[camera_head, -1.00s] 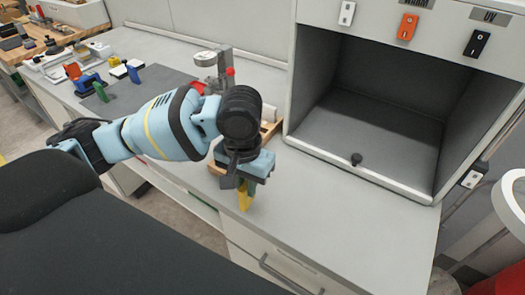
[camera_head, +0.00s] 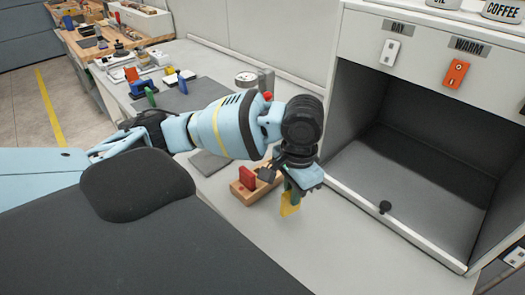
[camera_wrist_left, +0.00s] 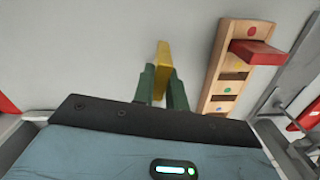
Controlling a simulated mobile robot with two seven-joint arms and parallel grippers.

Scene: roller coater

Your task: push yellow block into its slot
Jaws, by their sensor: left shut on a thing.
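My left gripper (camera_head: 290,190) has green fingers shut on the yellow block (camera_head: 290,205), which hangs tilted below the fingertips over the grey counter. In the left wrist view, the yellow block (camera_wrist_left: 162,56) sticks out beyond the green fingers (camera_wrist_left: 161,88). The wooden slot board (camera_head: 240,193) lies on the counter, left of the gripper in the head view and right of it in the left wrist view (camera_wrist_left: 215,66). The block is apart from the board. A red block (camera_head: 247,176) sits in the board near one end. Dark openings and coloured dots show along the board.
An open cabinet (camera_head: 410,180) with a black knob (camera_head: 385,207) stands right of the gripper. A grey mat (camera_head: 188,96) with small coloured tools lies farther back. The front of the counter (camera_head: 330,245) is clear.

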